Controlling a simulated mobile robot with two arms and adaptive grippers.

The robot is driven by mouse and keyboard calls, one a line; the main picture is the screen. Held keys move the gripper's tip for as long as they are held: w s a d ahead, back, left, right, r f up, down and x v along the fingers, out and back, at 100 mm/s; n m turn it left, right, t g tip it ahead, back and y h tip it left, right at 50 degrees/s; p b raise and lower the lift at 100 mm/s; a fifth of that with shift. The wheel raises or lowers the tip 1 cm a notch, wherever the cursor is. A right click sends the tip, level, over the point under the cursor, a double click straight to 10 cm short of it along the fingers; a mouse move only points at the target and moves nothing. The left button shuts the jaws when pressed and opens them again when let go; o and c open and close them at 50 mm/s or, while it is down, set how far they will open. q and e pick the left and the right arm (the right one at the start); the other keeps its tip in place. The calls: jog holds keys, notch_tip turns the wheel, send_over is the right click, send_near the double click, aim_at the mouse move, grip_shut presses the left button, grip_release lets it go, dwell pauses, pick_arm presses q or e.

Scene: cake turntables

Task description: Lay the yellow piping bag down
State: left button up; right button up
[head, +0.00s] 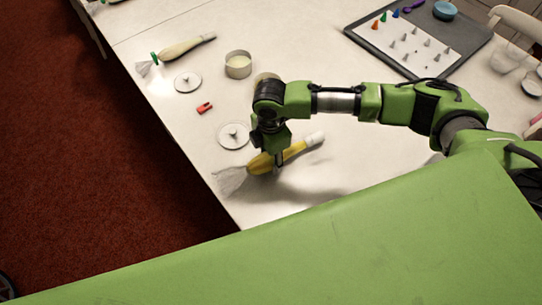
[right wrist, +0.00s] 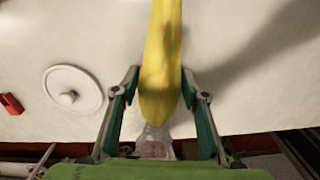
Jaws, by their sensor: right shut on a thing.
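The yellow piping bag (head: 261,163) is near the front left edge of the white table (head: 330,215). Its clear crumpled end points left and its white end points to the upper right. My right gripper (head: 279,158) comes down over its middle and is shut on it. In the right wrist view the yellow bag (right wrist: 161,70) runs between the two fingers (right wrist: 160,95). I cannot tell whether the bag touches the table or is slightly above it. My left gripper is not in view.
A white disc with a knob (head: 233,136) lies just behind the bag, with a red clip (head: 205,108) beyond it. A second disc (head: 188,81), a pale piping bag (head: 183,47) and a round tin (head: 238,64) stand farther back. A grey tray (head: 455,62) is at upper right.

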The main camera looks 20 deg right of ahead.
jog(key=shift+f, duration=0.55)
jog(key=o, duration=0.8)
jog(key=shift+c, duration=0.2)
notch_tip(320, 180, up, 12)
jog(key=shift+r, duration=0.1)
